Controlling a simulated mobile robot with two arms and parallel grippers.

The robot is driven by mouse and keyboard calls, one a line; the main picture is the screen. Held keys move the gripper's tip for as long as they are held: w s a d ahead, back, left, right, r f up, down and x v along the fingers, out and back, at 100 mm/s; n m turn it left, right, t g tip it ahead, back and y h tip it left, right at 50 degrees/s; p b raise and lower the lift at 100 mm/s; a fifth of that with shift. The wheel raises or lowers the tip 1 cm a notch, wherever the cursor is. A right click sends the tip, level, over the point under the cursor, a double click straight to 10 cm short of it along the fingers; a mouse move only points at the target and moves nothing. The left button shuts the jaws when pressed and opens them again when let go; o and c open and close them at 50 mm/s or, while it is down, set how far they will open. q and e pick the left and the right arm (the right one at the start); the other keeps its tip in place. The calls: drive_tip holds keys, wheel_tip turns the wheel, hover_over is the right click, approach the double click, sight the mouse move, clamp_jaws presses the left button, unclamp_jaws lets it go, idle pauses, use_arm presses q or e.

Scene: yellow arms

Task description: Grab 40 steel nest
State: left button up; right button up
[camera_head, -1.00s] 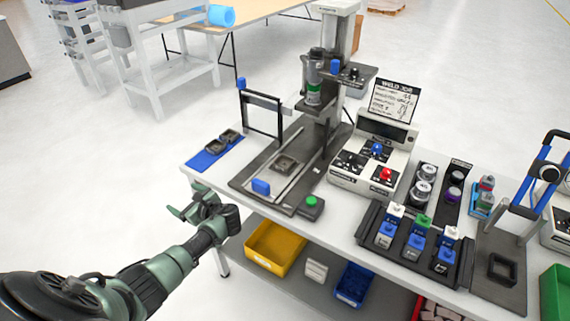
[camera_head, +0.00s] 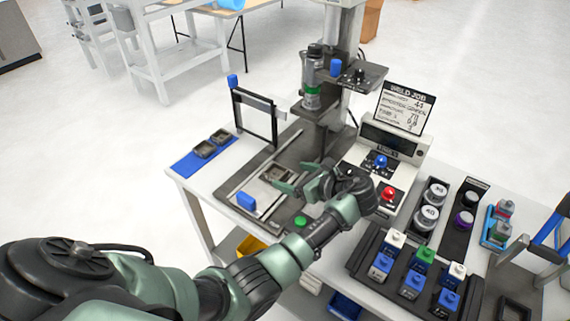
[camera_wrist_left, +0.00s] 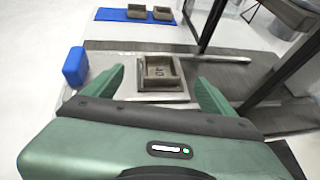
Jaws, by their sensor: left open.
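A square grey-brown steel nest (camera_head: 275,173) sits in the welding fixture in the middle of the table. In the left wrist view the nest (camera_wrist_left: 161,68) shows a raised wall and a dark mark on its floor that looks like a number. My left gripper (camera_head: 298,178) is open and empty, just to the right of the nest in the head view. In the left wrist view its two green fingers stand on either side of the nest's near part, apart from it. My right gripper is not in view.
Two more nests (camera_head: 211,143) lie on a blue mat (camera_head: 192,160) at the left. A black frame (camera_head: 255,117) stands behind the fixture, and the welding column (camera_head: 325,130) rises to its right. A blue block (camera_head: 246,201) sits at the fixture's front left.

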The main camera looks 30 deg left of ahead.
sight(271, 169)
use_arm(q)
drive_tip(key=shift+w+f, duration=0.1)
drive_tip(key=shift+w, duration=0.15)
drive_tip(key=shift+w+a+f, duration=0.1)
drive_tip(key=shift+a+f, duration=0.05)
drive_tip(key=shift+a, duration=0.1)
drive_tip(key=a, duration=0.1)
drive_tip(key=a+p, duration=0.1)
drive_tip(key=shift+a+f, duration=0.4)
drive_tip(key=x, duration=0.3)
drive_tip(key=shift+w+a+f, duration=0.1)
drive_tip(key=shift+w+f, duration=0.1)
drive_tip(key=shift+f, duration=0.1)
drive_tip(key=shift+w+a+f, duration=0.1)
clamp_jaws()
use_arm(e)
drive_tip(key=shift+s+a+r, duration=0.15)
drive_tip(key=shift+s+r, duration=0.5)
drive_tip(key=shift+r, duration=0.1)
